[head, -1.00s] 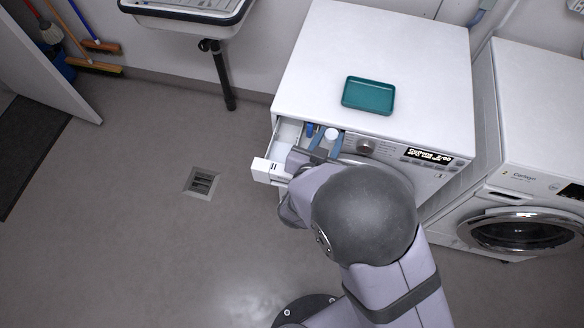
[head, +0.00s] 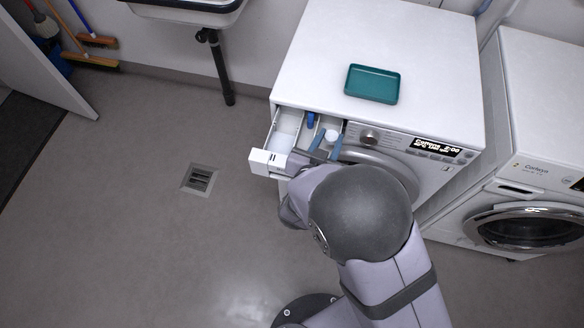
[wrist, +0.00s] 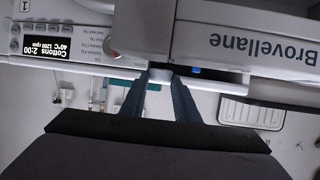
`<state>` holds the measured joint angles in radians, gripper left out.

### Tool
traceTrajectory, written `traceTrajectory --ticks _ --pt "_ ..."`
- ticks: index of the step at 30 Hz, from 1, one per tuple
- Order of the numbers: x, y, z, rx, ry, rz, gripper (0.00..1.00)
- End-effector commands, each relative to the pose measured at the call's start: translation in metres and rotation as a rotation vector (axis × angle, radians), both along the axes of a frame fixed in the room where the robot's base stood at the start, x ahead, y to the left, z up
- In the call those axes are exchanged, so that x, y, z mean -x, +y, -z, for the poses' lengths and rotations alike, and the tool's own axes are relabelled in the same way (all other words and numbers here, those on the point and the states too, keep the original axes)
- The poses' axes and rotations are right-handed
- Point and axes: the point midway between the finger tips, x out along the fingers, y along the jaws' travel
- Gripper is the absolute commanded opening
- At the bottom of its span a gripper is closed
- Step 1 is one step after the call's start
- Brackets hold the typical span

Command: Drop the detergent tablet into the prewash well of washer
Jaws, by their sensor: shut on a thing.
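The washer (head: 385,40) on the left has its detergent drawer (head: 268,159) pulled out at the top left of its front. A white well (head: 286,128) and a blue insert (head: 310,120) show inside the drawer; which is the prewash well I cannot tell. My gripper (head: 328,141) is shut on the white detergent tablet (head: 332,135), just right of the drawer and close to the washer's front. In the wrist view, the blue fingers (wrist: 160,88) hold the tablet (wrist: 159,76) between their tips. My arm hides part of the drawer's right side.
A teal tray (head: 372,84) lies empty on the washer's top. The knob (head: 369,138) and display (head: 438,147) are right of my gripper. A second washer (head: 545,130) stands to the right. The floor on the left is clear around a drain (head: 199,180).

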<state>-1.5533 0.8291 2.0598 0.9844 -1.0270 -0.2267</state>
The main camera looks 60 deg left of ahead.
Motion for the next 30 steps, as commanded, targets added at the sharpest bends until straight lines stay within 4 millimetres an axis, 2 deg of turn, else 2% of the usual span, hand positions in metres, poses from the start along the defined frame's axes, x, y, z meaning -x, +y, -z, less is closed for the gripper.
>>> traceTrajectory --ticks 1,2,4,5,17,30 --pt "0.000 0.000 0.000 0.000 0.000 0.000 0.07" --pt "0.000 0.000 0.000 0.000 0.000 0.000 0.30" --pt "0.000 0.000 0.000 0.000 0.000 0.000 0.47" --pt "0.000 0.000 0.000 0.000 0.000 0.000 0.50" --pt "0.004 -0.003 -0.002 0.000 0.000 -0.001 0.50" --pt "0.044 -0.034 -0.023 0.000 0.000 -0.003 0.50"
